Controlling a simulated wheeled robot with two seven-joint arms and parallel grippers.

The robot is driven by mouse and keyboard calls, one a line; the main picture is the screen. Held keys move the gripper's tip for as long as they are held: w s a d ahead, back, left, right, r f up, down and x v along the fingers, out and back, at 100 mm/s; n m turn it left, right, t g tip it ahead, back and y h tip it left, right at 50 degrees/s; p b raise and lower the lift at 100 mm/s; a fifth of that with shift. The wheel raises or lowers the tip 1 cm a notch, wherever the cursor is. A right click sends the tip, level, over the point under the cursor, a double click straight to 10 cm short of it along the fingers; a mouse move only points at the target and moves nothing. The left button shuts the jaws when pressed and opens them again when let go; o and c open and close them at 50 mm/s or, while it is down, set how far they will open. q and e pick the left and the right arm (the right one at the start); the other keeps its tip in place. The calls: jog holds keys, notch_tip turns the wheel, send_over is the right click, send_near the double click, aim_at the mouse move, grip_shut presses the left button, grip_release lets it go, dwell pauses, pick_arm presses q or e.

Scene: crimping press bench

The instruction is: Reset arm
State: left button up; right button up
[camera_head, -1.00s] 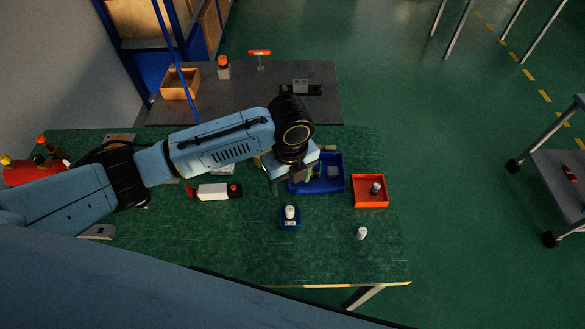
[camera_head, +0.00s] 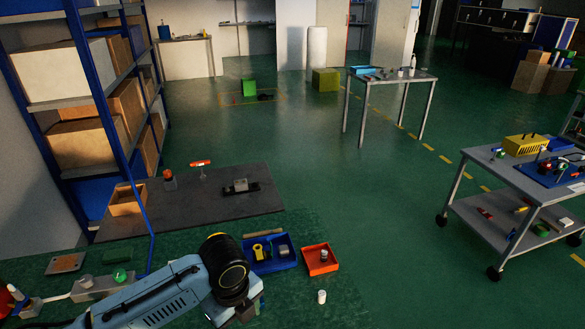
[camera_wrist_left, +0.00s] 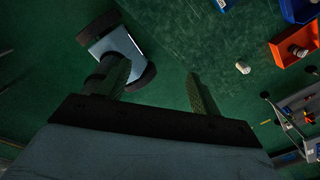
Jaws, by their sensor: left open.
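My left arm comes in from the lower left of the head view, over the green bench. Its gripper (camera_head: 245,313) is near the bottom edge of the picture, on the near side of the blue bin (camera_head: 290,262), and partly hidden by my wrist. In the left wrist view the two fingers (camera_wrist_left: 158,92) are spread apart with nothing between them. A white cylinder (camera_head: 322,297) stands on the bench to the right of the gripper; it also shows in the wrist view (camera_wrist_left: 243,68). My right gripper is not in view.
An orange bin (camera_head: 331,269) holding a small part stands beside the blue bin. Behind is a grey table (camera_head: 215,215) with a cardboard box (camera_head: 127,207) and a dark fixture (camera_head: 240,187). Shelving stands at the left, a loaded cart (camera_head: 500,205) at the right. Open floor lies between.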

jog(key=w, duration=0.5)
pick_arm(q)
jog(key=s+d+n+t+h, duration=0.1)
jog(key=s+d+n+h, duration=0.25)
jog(key=s+n, duration=0.3)
jog(key=s+a+n+t+y, duration=0.35)
jog(key=s+a+n, duration=0.75)
jog(key=a+n, duration=0.55)
notch_tip(320, 180, down, 28)
jog(key=s+d+n+g+b, duration=0.1)
jog(key=d+g+b, duration=0.1)
jog(key=b, duration=0.3)
jog(key=s+a+f+g+b, duration=0.1)
jog(key=s+a+f+b, duration=0.2)
jog(key=s+f, duration=1.4)
notch_tip(320, 180, down, 4)
jog(key=shift+r+b, duration=0.15)
jog(key=shift+b, duration=0.75)
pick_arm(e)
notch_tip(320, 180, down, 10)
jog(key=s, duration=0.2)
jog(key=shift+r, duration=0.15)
